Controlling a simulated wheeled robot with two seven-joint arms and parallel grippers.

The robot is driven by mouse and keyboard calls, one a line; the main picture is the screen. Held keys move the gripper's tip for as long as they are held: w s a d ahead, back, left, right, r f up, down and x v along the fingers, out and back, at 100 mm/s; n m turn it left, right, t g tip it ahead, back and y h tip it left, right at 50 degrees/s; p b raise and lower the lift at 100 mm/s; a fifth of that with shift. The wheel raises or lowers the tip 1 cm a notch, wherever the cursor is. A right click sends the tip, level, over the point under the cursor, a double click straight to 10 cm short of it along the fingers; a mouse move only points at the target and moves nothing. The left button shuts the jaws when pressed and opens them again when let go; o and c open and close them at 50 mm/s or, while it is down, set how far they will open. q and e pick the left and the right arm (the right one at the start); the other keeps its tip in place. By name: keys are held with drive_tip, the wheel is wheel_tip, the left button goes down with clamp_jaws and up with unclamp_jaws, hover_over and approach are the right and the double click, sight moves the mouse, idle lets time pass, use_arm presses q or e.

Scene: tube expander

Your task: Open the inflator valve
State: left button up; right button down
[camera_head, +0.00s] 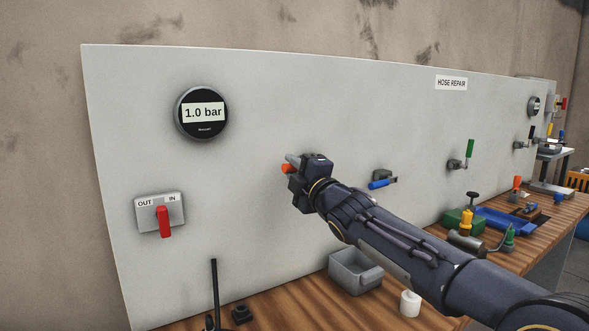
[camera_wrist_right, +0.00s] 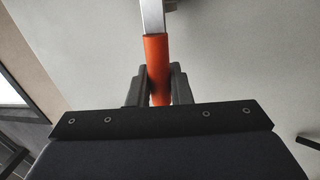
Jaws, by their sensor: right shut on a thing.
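My right gripper (camera_head: 295,166) reaches in from the lower right to the grey panel. It is shut on an orange valve handle (camera_head: 286,169), of which only a small piece shows beside the fingers. In the right wrist view the orange handle (camera_wrist_right: 157,62) stands between the two dark fingers of the gripper (camera_wrist_right: 158,90), with a silver metal lever (camera_wrist_right: 153,16) running on from it. The valve body is hidden behind the gripper. A round gauge (camera_head: 202,113) reads 1.0 bar. My left gripper is not in view.
A red OUT/IN switch (camera_head: 164,221) is on the panel at left. Blue (camera_head: 382,184) and green (camera_head: 470,150) handled valves are to the right. Below are a grey bin (camera_head: 352,272), a white cup (camera_head: 410,304) and a bench with several tools.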

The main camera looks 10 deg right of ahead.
drive_tip(key=shift+f+n, duration=0.5)
drive_tip(key=shift+n, duration=0.2)
drive_tip(key=c, duration=1.3)
unclamp_jaws()
drive_tip(key=shift+c, duration=0.2)
drive_tip(key=shift+s, duration=0.1)
drive_tip(key=shift+s+d+f+b, duration=0.15)
drive_tip(key=shift+s+b, duration=0.1)
drive_tip(key=shift+b, duration=0.15)
drive_tip(key=b+v, duration=0.1)
drive_tip(key=v, duration=0.6)
drive_tip(key=shift+b, duration=0.4)
